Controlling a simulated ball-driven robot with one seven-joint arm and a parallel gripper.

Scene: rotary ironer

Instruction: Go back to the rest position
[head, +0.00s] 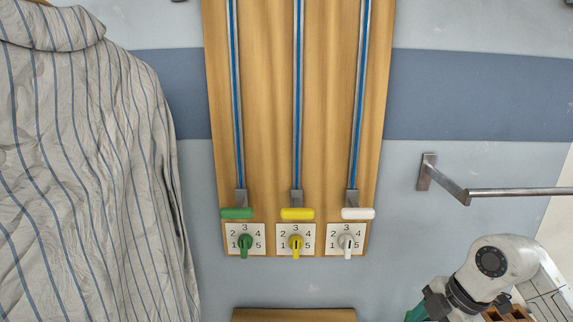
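Part of my own arm (490,268) shows at the lower right: a white joint with a dark round cap, a black band and a teal piece running off the bottom edge. My gripper is outside the frame, so its fingers and anything in them are hidden. A wooden panel (270,130) on the wall carries three blue-striped vertical rails. At their lower ends are a green handle (237,213), a yellow handle (297,214) and a white handle (358,213). Below them are a green knob (244,246), a yellow knob (296,246) and a white knob (347,244) on numbered plates.
A striped shirt (90,170) hangs at the left, close to the camera. A metal bar (515,191) on a wall bracket sticks out at the right, above my arm. A wooden edge (293,315) shows at the bottom middle. A metal rack (548,295) stands at the lower right.

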